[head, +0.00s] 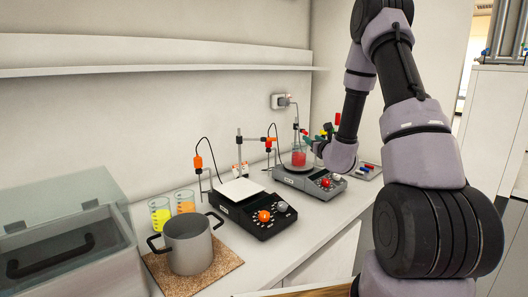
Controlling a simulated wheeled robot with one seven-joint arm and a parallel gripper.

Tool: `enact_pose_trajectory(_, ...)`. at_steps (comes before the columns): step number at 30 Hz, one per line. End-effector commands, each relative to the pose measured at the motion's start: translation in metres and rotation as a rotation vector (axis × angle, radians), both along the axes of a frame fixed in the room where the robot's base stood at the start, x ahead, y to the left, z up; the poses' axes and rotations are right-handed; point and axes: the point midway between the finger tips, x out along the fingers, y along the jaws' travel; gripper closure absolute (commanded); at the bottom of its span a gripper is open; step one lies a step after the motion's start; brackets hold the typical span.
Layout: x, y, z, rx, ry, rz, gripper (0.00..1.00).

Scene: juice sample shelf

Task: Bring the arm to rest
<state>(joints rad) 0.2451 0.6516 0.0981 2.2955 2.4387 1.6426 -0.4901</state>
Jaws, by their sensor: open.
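My arm comes down from the upper right, and its wrist hangs over the right-hand hotplate. My gripper (311,143) is small in the picture at the end of the wrist, pointing left; it is open. It is close to a glass beaker of red liquid (299,158) on the right-hand hotplate (309,181). Whether the gripper touches the beaker cannot be told. My wrist and forearm hide part of the counter and the things behind them.
A second hotplate (252,210) with a white top stands left of it. Beakers of yellow (160,216) and orange (185,203) liquid stand near a metal pot (188,246) on a cork mat (225,262). A lidded box (66,235) fills the left. A shelf (150,70) runs above.

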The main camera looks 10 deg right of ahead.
Motion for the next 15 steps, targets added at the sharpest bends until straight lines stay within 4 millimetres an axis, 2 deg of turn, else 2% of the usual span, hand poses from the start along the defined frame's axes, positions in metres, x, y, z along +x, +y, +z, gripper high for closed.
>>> enact_pose_trajectory(2,-0.001,0.015,0.018,-0.019,-0.019,0.06,0.51)
enact_pose_trajectory(4,-0.005,0.04,0.042,-0.05,-0.043,0.157,0.51)
enact_pose_trajectory(8,-0.034,0.107,0.101,-0.172,-0.1,0.428,0.51)
enact_pose_trajectory(9,-0.049,0.128,0.118,-0.224,-0.116,0.52,0.51)
enact_pose_trajectory(11,-0.076,0.157,0.138,-0.315,-0.135,0.654,0.51)
enact_pose_trajectory(12,-0.095,0.175,0.149,-0.382,-0.145,0.739,0.51)
enact_pose_trajectory(14,-0.126,0.196,0.162,-0.489,-0.158,0.858,0.51)
enact_pose_trajectory(15,-0.148,0.207,0.167,-0.566,-0.164,0.933,0.51)
